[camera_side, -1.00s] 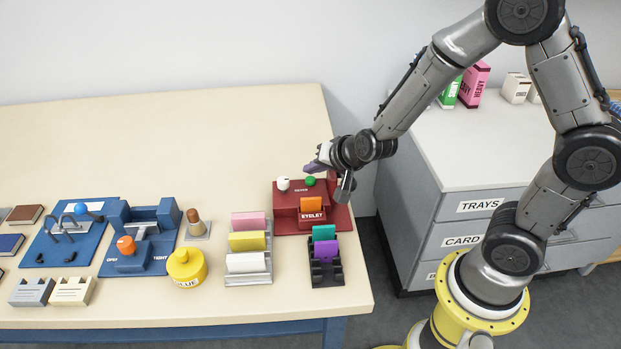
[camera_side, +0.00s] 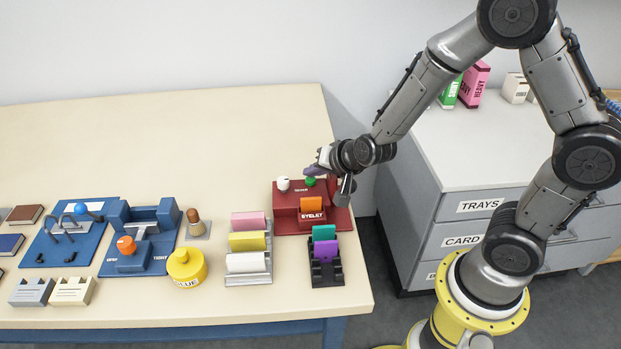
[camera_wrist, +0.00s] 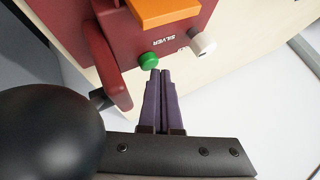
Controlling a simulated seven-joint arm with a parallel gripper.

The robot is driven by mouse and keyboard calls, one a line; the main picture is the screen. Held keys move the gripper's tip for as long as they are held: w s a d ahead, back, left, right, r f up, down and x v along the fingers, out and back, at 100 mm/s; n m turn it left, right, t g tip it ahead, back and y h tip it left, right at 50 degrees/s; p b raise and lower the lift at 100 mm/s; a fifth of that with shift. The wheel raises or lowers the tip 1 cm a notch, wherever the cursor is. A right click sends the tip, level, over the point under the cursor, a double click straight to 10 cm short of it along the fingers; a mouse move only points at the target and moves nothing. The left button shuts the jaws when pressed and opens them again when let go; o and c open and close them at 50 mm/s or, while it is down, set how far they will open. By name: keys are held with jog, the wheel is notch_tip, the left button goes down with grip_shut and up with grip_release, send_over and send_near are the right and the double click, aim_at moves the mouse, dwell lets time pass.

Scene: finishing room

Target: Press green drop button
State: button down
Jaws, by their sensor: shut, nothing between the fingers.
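The green button (camera_side: 310,182) sits on top of the red eyelet machine (camera_side: 285,222), at its back edge, right of a white knob (camera_side: 283,184). In the wrist view the green button (camera_wrist: 149,60) shows just beyond and slightly left of my fingertips, and the white knob (camera_wrist: 203,43) is to the right. My gripper (camera_side: 316,168) is over the back of the machine, very near the button. Its purple fingers are shut together with nothing between them, as the wrist view shows (camera_wrist: 160,72). I cannot tell whether the fingertips touch the button.
An orange block (camera_side: 311,203) sits in the machine front. A red lever (camera_wrist: 108,68) stands left of the button in the wrist view. A black rack with green and purple pieces (camera_side: 326,275) is in front. The table behind the machine is clear.

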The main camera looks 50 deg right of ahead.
aim_at(313, 184)
jog(key=shift+f, duration=0.55)
dwell(0.4)
jog(key=shift+r, duration=1.1)
jog(key=shift+r, duration=2.4)
